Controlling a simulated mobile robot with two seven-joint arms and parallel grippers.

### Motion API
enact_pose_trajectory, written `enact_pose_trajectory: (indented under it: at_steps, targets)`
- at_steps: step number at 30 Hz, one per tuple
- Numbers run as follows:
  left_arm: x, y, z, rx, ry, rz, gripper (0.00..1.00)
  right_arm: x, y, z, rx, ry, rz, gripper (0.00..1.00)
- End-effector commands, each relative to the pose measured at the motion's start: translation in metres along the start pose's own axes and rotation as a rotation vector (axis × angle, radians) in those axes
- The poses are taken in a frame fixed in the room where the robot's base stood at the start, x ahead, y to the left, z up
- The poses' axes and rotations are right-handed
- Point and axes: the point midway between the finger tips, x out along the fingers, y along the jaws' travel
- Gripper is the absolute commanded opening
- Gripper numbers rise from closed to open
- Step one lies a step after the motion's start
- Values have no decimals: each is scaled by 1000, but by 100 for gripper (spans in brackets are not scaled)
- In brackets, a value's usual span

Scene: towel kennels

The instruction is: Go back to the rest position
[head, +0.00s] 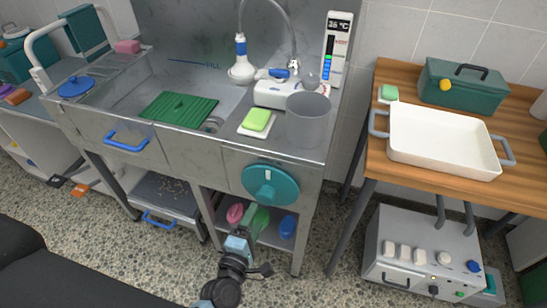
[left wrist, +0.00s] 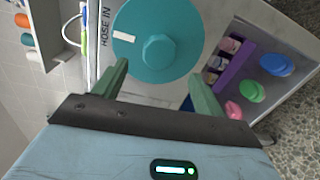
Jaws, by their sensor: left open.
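My left gripper (head: 250,229) is in front of the lower shelf of the steel sink unit (head: 185,140), below the round teal knob (head: 266,185). In the left wrist view its two green fingers (left wrist: 160,88) are spread apart with nothing between them. The teal knob (left wrist: 157,48) shows beyond the fingers, apart from them, with a white mark on its face. My right gripper is in neither view.
Pink, green and blue (head: 288,227) items sit on the lower shelf close by. A wooden table (head: 400,180) with a white tray (head: 440,165) stands right. A grey box (head: 425,250) is under it. Speckled floor (head: 120,240) is open in front.

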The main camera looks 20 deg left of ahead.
Motion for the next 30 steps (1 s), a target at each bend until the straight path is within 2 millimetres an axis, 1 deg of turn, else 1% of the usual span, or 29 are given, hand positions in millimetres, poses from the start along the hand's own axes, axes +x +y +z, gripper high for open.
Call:
enact_pose_trajectory:
  at_steps: [5,8,11,14,15,17,18,20,21,24,27,30]
  targets:
    - [-2,-1,0,11,-3,-4,71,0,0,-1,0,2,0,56]
    - [-15,-4,1,91,-26,-33,71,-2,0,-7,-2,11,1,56]
    - [-44,-12,3,269,-82,-92,71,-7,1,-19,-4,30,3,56]
    - [-86,-23,5,524,-170,-172,71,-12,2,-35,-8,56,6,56]
    - [-104,-28,4,632,-211,-207,71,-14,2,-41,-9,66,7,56]
    - [-132,-34,2,792,-274,-257,71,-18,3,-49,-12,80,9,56]
    - [-150,-38,0,898,-319,-291,71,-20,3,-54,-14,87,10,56]
    - [-178,-43,-4,1051,-388,-338,71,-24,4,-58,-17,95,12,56]
    - [-195,-46,-7,1144,-433,-367,71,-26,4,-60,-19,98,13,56]
    - [-233,-50,-17,1350,-535,-428,71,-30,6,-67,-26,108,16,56]
    - [-259,-52,-25,1493,-613,-471,71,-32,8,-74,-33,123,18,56]
    - [-275,-53,-30,1575,-663,-497,71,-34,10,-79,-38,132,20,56]
